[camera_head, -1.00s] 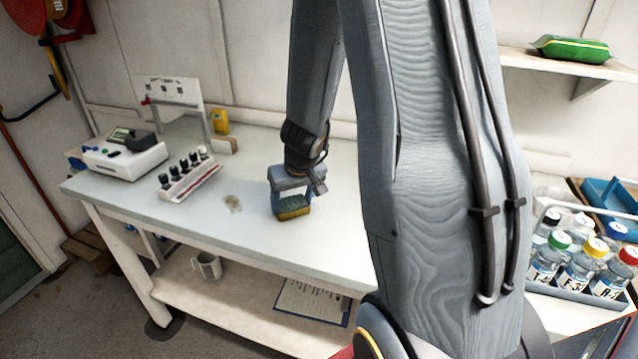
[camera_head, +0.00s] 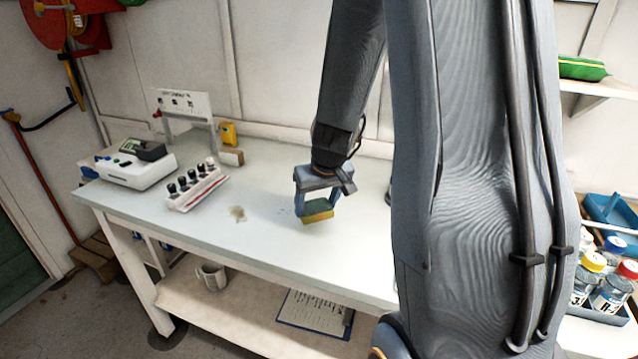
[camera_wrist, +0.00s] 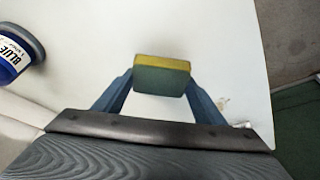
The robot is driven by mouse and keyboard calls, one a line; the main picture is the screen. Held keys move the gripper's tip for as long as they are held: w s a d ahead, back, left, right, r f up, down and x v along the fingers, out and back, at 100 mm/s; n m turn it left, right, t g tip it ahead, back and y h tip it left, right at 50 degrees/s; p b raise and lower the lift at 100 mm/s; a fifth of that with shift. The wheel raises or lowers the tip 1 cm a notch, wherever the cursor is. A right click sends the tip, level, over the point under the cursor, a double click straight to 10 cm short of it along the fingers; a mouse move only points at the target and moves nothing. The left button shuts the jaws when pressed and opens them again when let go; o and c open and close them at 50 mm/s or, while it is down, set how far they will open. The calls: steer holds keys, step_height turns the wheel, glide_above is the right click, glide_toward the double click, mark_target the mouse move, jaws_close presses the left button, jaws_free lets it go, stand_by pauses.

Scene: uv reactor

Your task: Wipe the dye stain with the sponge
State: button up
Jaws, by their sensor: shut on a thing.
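My gripper (camera_head: 316,207) is shut on a yellow and green sponge (camera_head: 318,217), just over or on the white bench top; I cannot tell whether it touches. In the wrist view the sponge (camera_wrist: 162,75) sits between the fingers of my gripper (camera_wrist: 162,82). A brownish stain (camera_head: 238,213) lies on the bench left of the sponge. Small faint bluish marks (camera_head: 284,211) lie between that stain and the sponge. I cannot tell which is the dye. The brownish stain seems to show right of the gripper in the wrist view (camera_wrist: 222,103).
Left of the stain stand a rack of dark-capped vials (camera_head: 195,186) and a white instrument (camera_head: 135,165). A blue-labelled bottle (camera_wrist: 15,50) stands at the wrist view's left edge. The bench (camera_head: 270,255) front is clear. Capped bottles (camera_head: 608,290) stand at far right.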

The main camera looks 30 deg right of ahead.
steer(key=shift+r+p, duration=1.85)
steer(key=shift+r, duration=0.3)
steer(key=shift+a+f, duration=0.1)
